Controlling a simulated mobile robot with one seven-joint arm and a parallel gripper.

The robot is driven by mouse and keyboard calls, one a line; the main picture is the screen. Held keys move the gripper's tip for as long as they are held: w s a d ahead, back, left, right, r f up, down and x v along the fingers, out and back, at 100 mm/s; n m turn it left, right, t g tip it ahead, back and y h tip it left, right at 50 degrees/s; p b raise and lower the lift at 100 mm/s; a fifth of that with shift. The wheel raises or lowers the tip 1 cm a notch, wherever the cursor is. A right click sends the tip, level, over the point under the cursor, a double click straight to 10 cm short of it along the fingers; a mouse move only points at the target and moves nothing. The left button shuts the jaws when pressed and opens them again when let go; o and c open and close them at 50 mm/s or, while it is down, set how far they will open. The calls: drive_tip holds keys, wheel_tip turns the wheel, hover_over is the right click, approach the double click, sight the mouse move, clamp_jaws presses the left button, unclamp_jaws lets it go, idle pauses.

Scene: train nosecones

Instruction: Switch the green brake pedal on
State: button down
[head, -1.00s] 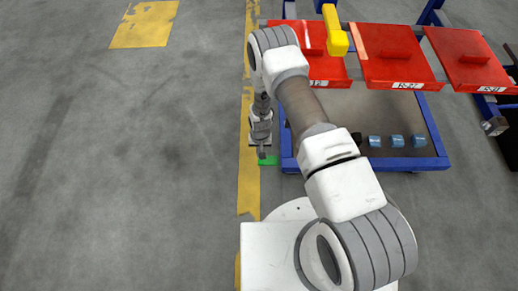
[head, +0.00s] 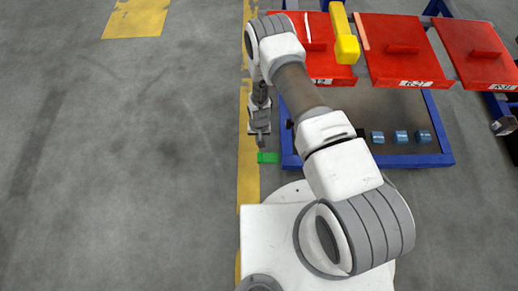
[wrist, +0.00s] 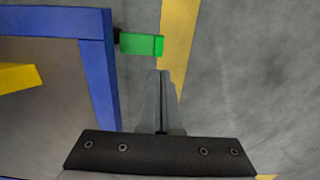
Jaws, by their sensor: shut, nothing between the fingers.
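The green brake pedal (head: 268,157) sticks out from the left side of the blue cart frame (head: 287,148), low down. In the wrist view the green pedal (wrist: 142,44) joins the blue frame (wrist: 98,60) through a small black piece. My gripper (head: 261,142) is just above and beside the pedal in the head view. In the wrist view my gripper (wrist: 160,72) has its fingertips together and empty, pointing at the pedal's outer end. A small gap shows between tips and pedal there; the height difference is hard to tell.
A yellow floor stripe (head: 248,185) runs beside the cart. The floor to the left is clear.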

sight(259, 157)
wheel_tip(259, 157, down, 14)
drive_tip(key=b, duration=0.5)
drive_tip(key=shift+r+b, duration=0.25)
drive_tip(key=shift+b, duration=0.1)
drive_tip(key=shift+a+f, duration=0.1)
drive_tip(key=shift+f, duration=0.1)
drive_tip(key=shift+a+f, duration=0.15)
drive_tip(key=shift+f, duration=0.35)
drive_tip(key=shift+a+f, duration=0.15)
drive_tip(key=shift+f, duration=0.35)
drive_tip(key=shift+a+f, duration=0.1)
drive_tip(key=shift+f, duration=1.5)
